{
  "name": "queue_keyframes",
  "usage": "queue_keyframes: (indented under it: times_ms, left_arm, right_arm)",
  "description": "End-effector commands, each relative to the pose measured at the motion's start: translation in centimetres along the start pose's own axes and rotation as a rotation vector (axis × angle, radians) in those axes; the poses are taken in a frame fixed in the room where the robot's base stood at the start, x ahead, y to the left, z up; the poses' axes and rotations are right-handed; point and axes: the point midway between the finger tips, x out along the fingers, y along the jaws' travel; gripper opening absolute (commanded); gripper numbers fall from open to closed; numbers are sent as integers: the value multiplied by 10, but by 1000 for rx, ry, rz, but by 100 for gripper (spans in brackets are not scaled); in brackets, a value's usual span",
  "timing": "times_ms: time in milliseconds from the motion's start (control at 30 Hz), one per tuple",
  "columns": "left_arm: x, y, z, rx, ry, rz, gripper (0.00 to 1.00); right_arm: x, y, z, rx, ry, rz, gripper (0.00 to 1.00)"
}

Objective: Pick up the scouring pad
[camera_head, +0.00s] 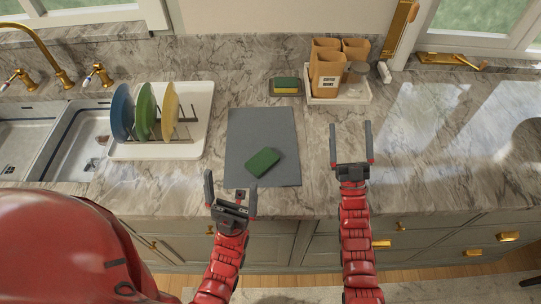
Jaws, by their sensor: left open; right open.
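A green scouring pad (263,162) lies flat and tilted at an angle on the grey mat (262,128), near the mat's front. My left gripper (231,188) is open and empty at the counter's front edge, to the left of and nearer than the pad. My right gripper (352,146) is open and empty above the counter, to the right of the mat and apart from the pad. A green and yellow sponge (285,86) sits behind the mat.
A white rack tray (196,148) with blue, green and yellow plates stands left of the mat, beside the sink (80,140). A white tray (340,98) with brown canisters (326,72) and a jar stands at the back. The counter at the right is clear.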

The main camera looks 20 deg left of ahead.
Motion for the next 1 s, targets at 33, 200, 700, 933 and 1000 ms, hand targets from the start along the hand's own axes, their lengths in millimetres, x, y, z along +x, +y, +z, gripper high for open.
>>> queue_keyframes:
  times_ms: [33, 200, 700, 933, 1000]
  left_arm:
    - [4, 0, -1, 0, 0, 0, 100]
    - [9, 0, -2, 0, 0, 0, 100]
    - [11, -1, -2, 0, 0, 0, 100]
    - [11, -1, -2, 0, 0, 0, 100]
    - [11, -1, -2, 0, 0, 0, 100]
  right_arm:
    - [16, -4, 12, 10, -37, -12, 100]
    - [62, -17, 69, 49, -217, -40, 100]
    - [196, -50, 213, 193, -1080, 281, 100]
    - [166, -100, 174, 358, -1516, 607, 100]
    - [144, -125, 148, 409, -1663, 700, 100]
